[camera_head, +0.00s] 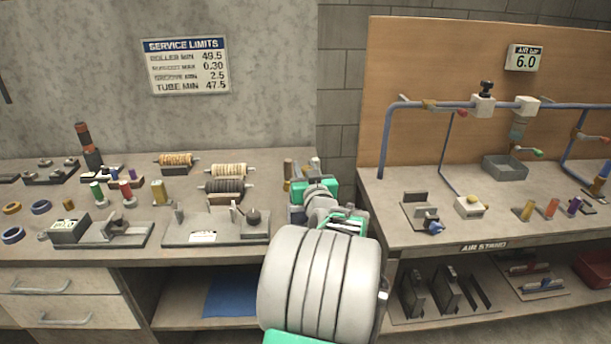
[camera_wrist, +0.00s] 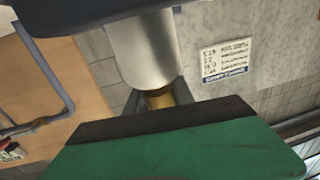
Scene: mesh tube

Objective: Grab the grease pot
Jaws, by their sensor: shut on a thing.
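The thing I take for the grease pot is a silver cylinder (camera_wrist: 143,48) with a brass-coloured part (camera_wrist: 160,97), seen between my jaws in the wrist view. My gripper (camera_head: 305,182) is shut on it, at the right end of the left bench. In the wrist view one dark jaw crosses the top and a green, black-edged jaw fills the bottom. In the head view my arm hides much of this spot; only small brass and grey pieces show by the green jaws. Whether the pot is clear of the bench cannot be told.
To the right, the air stand bench (camera_head: 350,202) holds blue piping and a grey bin (camera_head: 505,167). A wall stands close behind my gripper.

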